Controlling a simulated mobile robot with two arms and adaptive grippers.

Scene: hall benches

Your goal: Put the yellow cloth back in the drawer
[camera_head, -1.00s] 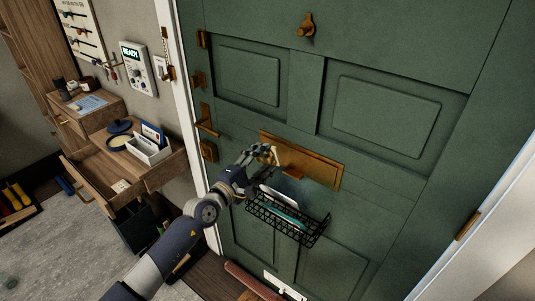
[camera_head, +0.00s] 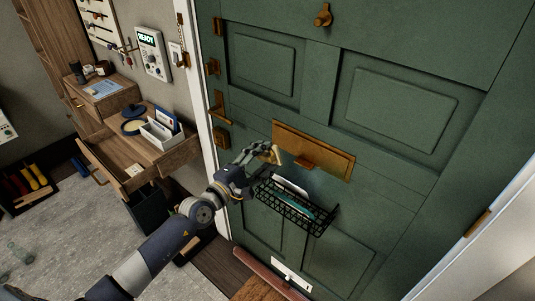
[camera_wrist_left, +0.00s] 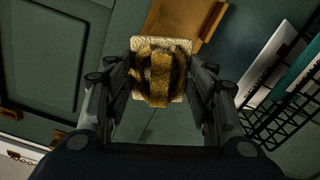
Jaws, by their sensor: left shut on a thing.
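My left gripper (camera_head: 266,153) is shut on the yellow cloth (camera_head: 275,155), in front of the green door, just below the left end of the brass letter plate (camera_head: 340,164). In the left wrist view the cloth (camera_wrist_left: 158,76) is bunched between the two fingers, with a paler, flat edge showing around it. The wooden drawer (camera_head: 97,174) stands pulled open under the shelf at the left, well away from the gripper. A small white thing (camera_head: 134,170) lies in it. My right gripper is not in view.
A black wire basket (camera_head: 300,218) with papers hangs on the door, close to the right of my gripper. A white box of cards (camera_head: 158,134) and a round dish (camera_head: 132,126) stand on the shelf above the drawer. A dark bin (camera_head: 150,208) stands below.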

